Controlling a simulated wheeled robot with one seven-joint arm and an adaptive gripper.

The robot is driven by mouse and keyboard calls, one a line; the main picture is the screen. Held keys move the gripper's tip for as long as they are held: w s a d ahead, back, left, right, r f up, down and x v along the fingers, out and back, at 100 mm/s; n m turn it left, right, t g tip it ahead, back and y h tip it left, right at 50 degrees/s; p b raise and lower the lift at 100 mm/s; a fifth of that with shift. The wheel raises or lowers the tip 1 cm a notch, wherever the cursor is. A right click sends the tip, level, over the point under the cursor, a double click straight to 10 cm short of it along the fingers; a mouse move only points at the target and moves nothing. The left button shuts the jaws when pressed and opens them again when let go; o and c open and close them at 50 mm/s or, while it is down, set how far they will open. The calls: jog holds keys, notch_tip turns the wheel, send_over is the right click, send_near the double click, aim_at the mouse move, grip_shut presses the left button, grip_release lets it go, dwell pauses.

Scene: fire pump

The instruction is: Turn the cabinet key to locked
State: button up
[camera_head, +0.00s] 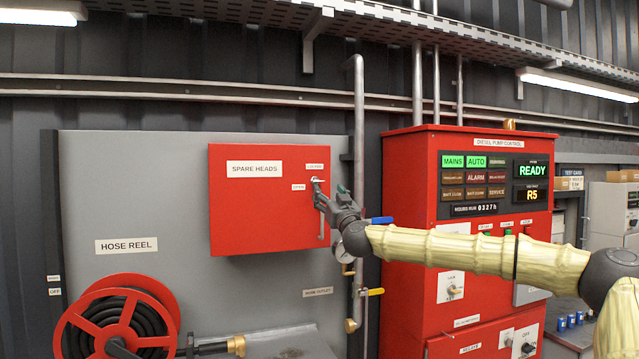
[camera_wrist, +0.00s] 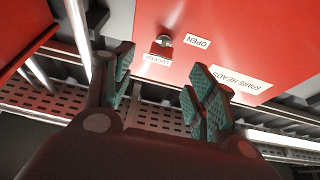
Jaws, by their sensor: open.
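The red spare heads cabinet (camera_head: 262,215) hangs on a grey panel, its door closed. Its small silver key (camera_head: 317,182) sits at the upper right of the door, between an OPEN label (camera_head: 298,187) on its left and a LOCKED label (camera_head: 315,166) above. In the wrist view the scene is upside down; the key and lock (camera_wrist: 164,41) show beyond my fingertips, with the OPEN (camera_wrist: 197,41) and LOCKED (camera_wrist: 156,60) labels beside it. My gripper (camera_head: 327,196) is open, fingers spread on either side, empty. It is close to the key; contact and exact key angle are unclear.
The red pump control panel (camera_head: 410,180) stands behind my forearm. A hose reel (camera_head: 118,318) is at lower left. A perforated tray (camera_head: 400,20) runs overhead.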

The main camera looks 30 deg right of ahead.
jog(key=shift+p+x, duration=1.55)
jog(key=shift+x, duration=2.95)
jog(key=shift+w+a+f, duration=0.1)
jog(key=c, duration=1)
